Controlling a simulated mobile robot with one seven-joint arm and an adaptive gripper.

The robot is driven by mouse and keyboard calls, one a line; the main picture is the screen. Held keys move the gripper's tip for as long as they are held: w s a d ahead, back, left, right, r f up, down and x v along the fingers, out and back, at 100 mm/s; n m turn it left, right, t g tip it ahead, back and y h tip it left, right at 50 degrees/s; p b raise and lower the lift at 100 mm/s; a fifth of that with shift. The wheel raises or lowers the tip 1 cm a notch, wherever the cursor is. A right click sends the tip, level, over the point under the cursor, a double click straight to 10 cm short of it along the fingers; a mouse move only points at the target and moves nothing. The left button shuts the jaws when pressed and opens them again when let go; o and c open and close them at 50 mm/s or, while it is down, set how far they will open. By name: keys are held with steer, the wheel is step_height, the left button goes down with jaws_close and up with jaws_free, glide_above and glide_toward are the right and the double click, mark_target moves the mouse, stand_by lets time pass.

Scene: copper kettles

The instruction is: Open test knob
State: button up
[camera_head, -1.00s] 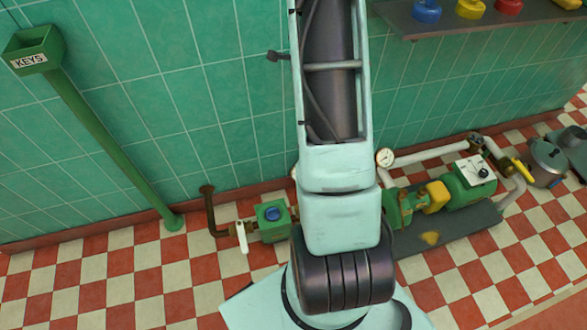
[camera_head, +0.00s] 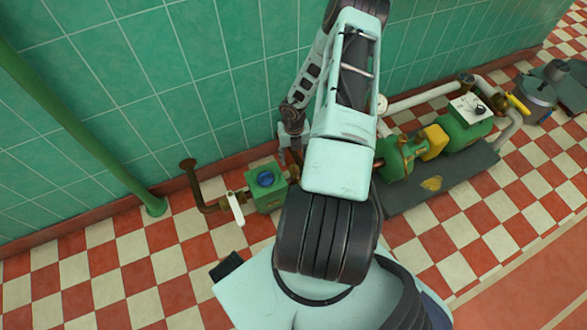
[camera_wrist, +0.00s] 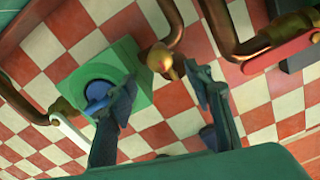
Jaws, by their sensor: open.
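A green box (camera_head: 266,197) with a round blue knob (camera_head: 265,179) on top sits low by the wall, on a copper pipe. No label on the knob is readable. In the wrist view, the blue knob (camera_wrist: 97,92) lies behind and beside the left finger. A brass fitting (camera_wrist: 164,62) with a rounded end shows beyond and between the fingers. My gripper (camera_wrist: 166,84) is open and empty, its fingers pointing toward the pipework. In the head view, my gripper (camera_head: 290,148) is low by the wall, just right of the green box and partly hidden by my arm.
A white lever (camera_head: 236,208) is left of the box. A red lever (camera_wrist: 285,48) on a copper pipe is at the wrist view's right. A green pump (camera_head: 465,132) on a dark base stands right. A green post (camera_head: 85,135) stands left. Checkered floor in front is clear.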

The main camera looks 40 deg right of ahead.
mark_target(294, 168)
step_height(294, 168, down, 7)
steer(key=shift+r+b, duration=0.1)
steer(key=shift+b, duration=1)
steer(key=c, duration=1.2)
steer(key=shift+o, duration=0.2)
